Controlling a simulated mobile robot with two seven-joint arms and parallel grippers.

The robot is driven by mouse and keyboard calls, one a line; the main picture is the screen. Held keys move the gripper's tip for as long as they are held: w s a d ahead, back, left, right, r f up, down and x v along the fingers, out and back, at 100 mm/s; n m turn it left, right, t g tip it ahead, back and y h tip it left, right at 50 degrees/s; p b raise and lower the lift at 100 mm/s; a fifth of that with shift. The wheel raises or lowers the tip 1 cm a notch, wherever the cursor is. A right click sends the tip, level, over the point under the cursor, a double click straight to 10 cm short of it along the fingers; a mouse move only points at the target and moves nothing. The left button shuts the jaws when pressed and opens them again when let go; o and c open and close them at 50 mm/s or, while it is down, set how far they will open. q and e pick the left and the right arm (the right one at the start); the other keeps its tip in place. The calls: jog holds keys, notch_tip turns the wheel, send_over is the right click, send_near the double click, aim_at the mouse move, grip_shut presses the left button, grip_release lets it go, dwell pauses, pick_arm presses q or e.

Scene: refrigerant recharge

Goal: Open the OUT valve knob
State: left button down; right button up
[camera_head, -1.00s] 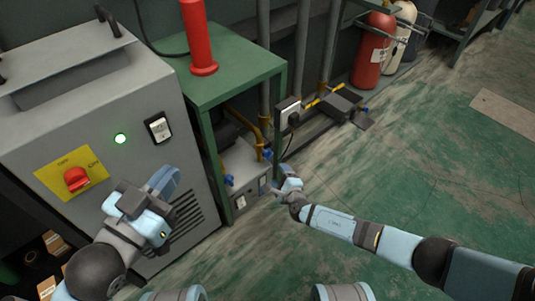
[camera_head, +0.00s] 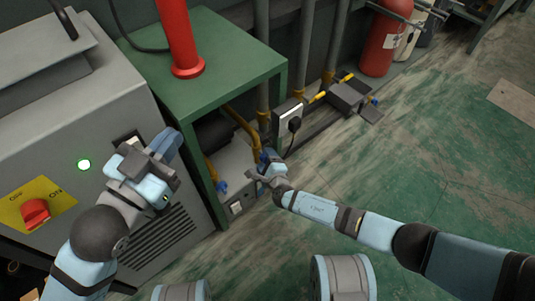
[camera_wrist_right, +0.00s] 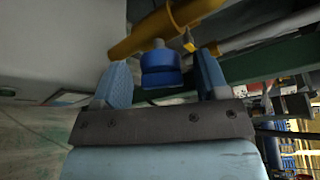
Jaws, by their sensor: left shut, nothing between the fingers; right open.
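A blue valve knob (camera_wrist_right: 161,70) sits between the two open fingers of my right gripper (camera_wrist_right: 160,62) in the right wrist view, with no clear contact. It is on a yellow pipe (camera_wrist_right: 165,28). In the head view my right gripper (camera_head: 267,166) reaches the right side of the grey unit (camera_head: 238,175) under the green table and partly covers this knob. A second blue knob (camera_head: 221,186) is at the unit's left side. I cannot read any OUT label. My left gripper (camera_head: 163,148) is shut and empty in front of the grey cabinet.
A socket with a plug (camera_head: 292,122) is behind.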

jog(key=shift+c, duration=0.5)
jog(key=c, duration=0.8)
jog(key=shift+r+m+p, duration=0.2)
jog(key=shift+m+p, duration=0.1)
jog(key=shift+m, duration=0.2)
jog(key=shift+w+m+g, duration=0.1)
jog(key=shift+m+g, duration=0.2)
jog(key=shift+g, duration=0.1)
jog(key=shift+m, duration=0.3)
jog(key=o, duration=0.9)
pick_arm(q)
jog(key=shift+s+d+f+n, duration=0.1)
jog(key=shift+n, duration=0.2)
